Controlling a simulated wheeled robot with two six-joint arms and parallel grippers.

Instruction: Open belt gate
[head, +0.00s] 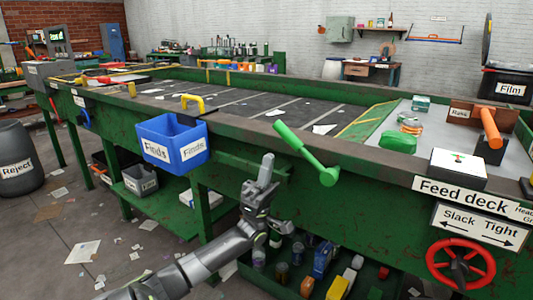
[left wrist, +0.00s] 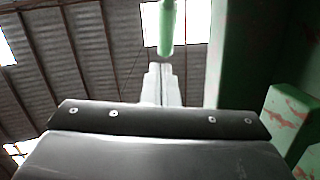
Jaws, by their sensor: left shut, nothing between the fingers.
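A green lever (head: 300,148) is mounted on the front rail of the green sorting belt (head: 240,124). Its handle slants up to the left from a round pivot. My left gripper (head: 267,160) points up in front of the belt, just below and left of the lever, with its fingers together and empty. In the left wrist view, the closed fingertips (left wrist: 162,68) point toward the end of a green bar (left wrist: 166,28), which looks like the lever handle. I cannot tell whether they touch. My right gripper is not in view. No part is labelled as a gate.
A blue Finds bin (head: 172,146) hangs on the belt's front, left of my gripper. Several items lie on a low shelf beneath.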

